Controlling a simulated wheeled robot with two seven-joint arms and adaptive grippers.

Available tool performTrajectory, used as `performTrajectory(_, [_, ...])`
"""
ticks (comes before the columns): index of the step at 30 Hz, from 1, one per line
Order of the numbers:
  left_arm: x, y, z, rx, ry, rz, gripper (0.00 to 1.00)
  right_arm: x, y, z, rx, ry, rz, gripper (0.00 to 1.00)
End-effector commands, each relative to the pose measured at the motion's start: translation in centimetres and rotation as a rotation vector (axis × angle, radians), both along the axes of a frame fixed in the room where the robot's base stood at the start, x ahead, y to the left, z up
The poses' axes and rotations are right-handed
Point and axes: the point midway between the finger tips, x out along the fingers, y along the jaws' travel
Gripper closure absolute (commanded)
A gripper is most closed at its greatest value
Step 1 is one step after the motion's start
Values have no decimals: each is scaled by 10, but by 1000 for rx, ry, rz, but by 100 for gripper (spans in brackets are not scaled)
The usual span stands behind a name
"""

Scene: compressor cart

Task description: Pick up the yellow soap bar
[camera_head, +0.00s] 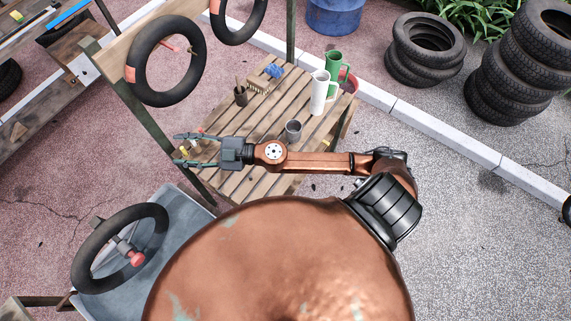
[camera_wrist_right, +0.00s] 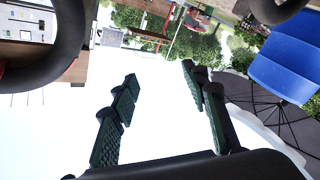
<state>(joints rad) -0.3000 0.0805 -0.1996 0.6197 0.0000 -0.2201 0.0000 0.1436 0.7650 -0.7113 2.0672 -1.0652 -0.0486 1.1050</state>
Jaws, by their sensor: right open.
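My right gripper (camera_head: 180,150) reaches left over the slatted wooden table (camera_head: 262,184) with its fingers spread. In the right wrist view the two fingers (camera_wrist_right: 158,72) stand wide apart with nothing between them. In the head view a small yellow item (camera_head: 184,150), perhaps the soap bar, appears between the fingers, at the table's left side. It is too small to be sure, and the fingers partly crowd it. I cannot tell how far above it the gripper is. The wrist view shows no soap bar. My left gripper is not in view.
A grey cup (camera_head: 293,131), a white pitcher (camera_head: 319,92), a green pitcher (camera_head: 334,66), a brush (camera_head: 258,87), a blue cloth (camera_head: 274,71) and a dark brown cup (camera_head: 240,96) stand on the table. A post and hanging tyre (camera_head: 134,66) rise at its left.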

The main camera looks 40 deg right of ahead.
Motion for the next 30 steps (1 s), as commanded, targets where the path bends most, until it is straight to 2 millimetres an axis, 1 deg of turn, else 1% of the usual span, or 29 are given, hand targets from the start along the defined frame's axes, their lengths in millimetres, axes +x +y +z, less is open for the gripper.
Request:
performTrajectory(1, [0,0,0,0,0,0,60,-13,16,-20,-91,1,113,58])
performTrajectory(2, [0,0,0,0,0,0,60,-23,23,-35,-145,14,180,58])
performTrajectory(3, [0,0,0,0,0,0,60,-36,27,-59,-225,40,262,58])
performTrajectory(5, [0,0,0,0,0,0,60,-54,23,-99,-359,94,370,58])
performTrajectory(6, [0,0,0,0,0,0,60,-64,12,-127,-458,141,428,58])
performTrajectory(7, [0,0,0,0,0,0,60,-70,-1,-149,-533,183,464,58])
performTrajectory(8, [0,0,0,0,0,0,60,-74,-17,-170,-615,227,490,58])
performTrajectory(9, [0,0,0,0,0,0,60,-79,-44,-196,-723,293,515,58])
performTrajectory(11, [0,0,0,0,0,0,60,-82,-93,-229,-881,398,526,58])
performTrajectory(12, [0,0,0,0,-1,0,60,-83,-125,-245,-974,463,517,58])
performTrajectory(14, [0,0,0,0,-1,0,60,-82,-172,-261,-1095,553,490,58])
performTrajectory(15, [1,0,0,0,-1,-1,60,-82,-200,-267,-1163,606,466,58])
performTrajectory(16, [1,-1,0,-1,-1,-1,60,-81,-220,-271,-1208,642,447,58])
performTrajectory(18, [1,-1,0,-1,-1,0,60,-80,-257,-274,-1290,709,405,58])
performTrajectory(21, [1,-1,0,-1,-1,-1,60,-79,-293,-275,-1366,773,356,58])
performTrajectory(24, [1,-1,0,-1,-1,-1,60,-80,-309,-278,-1398,805,333,58])
performTrajectory(26, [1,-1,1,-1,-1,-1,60,-80,-312,-282,-1404,812,329,58])
performTrajectory(30, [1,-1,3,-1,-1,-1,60,-80,-312,-297,-1403,813,329,58])
